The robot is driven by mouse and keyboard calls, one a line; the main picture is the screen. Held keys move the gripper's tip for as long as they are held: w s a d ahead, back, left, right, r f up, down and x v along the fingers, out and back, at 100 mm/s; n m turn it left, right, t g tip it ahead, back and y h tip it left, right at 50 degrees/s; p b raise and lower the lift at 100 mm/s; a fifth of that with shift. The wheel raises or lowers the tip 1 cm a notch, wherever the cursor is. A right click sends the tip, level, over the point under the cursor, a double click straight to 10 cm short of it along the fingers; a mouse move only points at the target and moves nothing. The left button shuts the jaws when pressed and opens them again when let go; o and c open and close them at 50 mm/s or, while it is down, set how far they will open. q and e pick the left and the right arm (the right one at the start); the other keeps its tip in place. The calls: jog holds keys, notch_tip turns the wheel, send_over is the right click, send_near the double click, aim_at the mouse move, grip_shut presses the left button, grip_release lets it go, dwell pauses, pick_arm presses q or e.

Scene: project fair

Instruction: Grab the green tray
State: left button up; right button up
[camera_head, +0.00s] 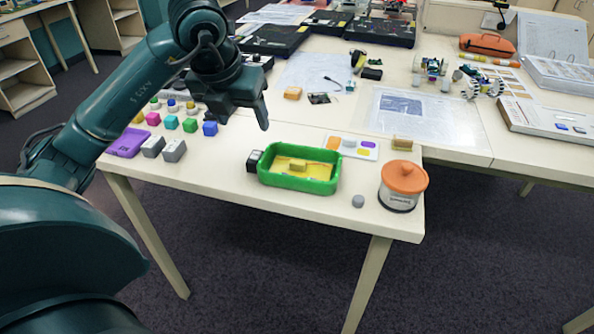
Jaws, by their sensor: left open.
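The green tray (297,184) stands near the front edge of the pale table, right of the picture's middle. It has raised green walls and a yellow inside, with a small tan block (298,165) in it. My left gripper (245,118) hangs above the table, up and to the left of the tray, clear of it. Its fingers point down, and it is open with nothing seen between them. My right gripper is not in view.
A jar with an orange lid (403,177) and a grey knob (358,201) stand right of the tray. A black cube (254,161) sits close to its left side. Coloured cubes (190,125) and a purple box (128,142) lie left. Papers and electronics fill the back.

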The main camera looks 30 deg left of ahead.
aim_at(258, 155)
pick_arm(q)
jog(key=x, duration=1.3)
jog(key=shift+w+a+p, duration=0.1)
jog(key=shift+a+p, duration=0.2)
jog(key=shift+r, duration=0.1)
jog(key=c, duration=1.3)
jog(key=shift+r, duration=0.1)
